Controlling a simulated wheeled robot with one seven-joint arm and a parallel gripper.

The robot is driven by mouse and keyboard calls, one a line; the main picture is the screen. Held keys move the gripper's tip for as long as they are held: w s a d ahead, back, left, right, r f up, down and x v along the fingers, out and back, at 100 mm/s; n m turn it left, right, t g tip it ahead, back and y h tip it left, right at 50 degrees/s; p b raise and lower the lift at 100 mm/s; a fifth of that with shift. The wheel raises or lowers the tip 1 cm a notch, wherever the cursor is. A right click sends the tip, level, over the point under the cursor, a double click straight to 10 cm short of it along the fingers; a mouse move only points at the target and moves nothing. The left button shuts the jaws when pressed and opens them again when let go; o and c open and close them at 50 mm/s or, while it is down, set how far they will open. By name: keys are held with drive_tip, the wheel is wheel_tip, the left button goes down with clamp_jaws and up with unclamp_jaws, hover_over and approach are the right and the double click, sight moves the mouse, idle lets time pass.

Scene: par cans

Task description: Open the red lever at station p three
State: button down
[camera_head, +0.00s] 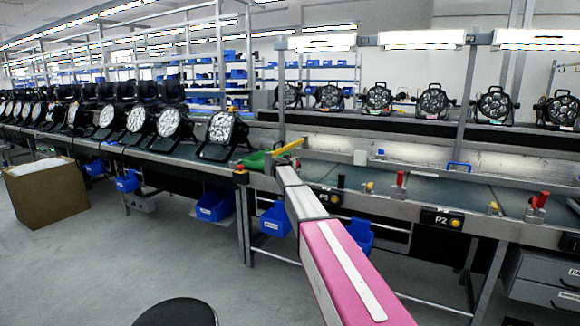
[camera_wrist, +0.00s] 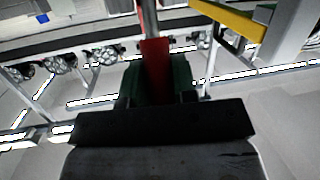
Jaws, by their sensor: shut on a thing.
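The red lever (camera_wrist: 155,65) stands between the dark green fingers of my gripper (camera_wrist: 156,88) in the wrist view. My gripper is shut on it, with a finger on each side. The lever's lower part is hidden behind the dark gripper body. In the head view my pink and grey arm reaches to the bench edge just left of the P3 label (camera_head: 327,197). There the arm covers the lever, and I cannot make out the fingertips.
A yellow bar (camera_head: 288,146) and a green object (camera_head: 252,160) are close to the arm's end. Red levers stand farther right, one near the P2 label (camera_head: 442,218). Par cans line the bench (camera_head: 222,130). A cardboard box (camera_head: 48,192) stands at left; the grey floor is open.

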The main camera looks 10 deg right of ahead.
drive_tip(key=shift+w+d+r+g+y, duration=0.15)
drive_tip(key=shift+w+d+g+y, duration=0.1)
drive_tip(key=shift+w+g+y, duration=0.15)
idle(0.5)
drive_tip(key=c, duration=0.9)
unclamp_jaws()
drive_tip(key=shift+s, duration=0.1)
drive_tip(key=v, duration=1)
drive_tip(key=shift+s+r, duration=0.2)
drive_tip(key=shift+a, duration=0.1)
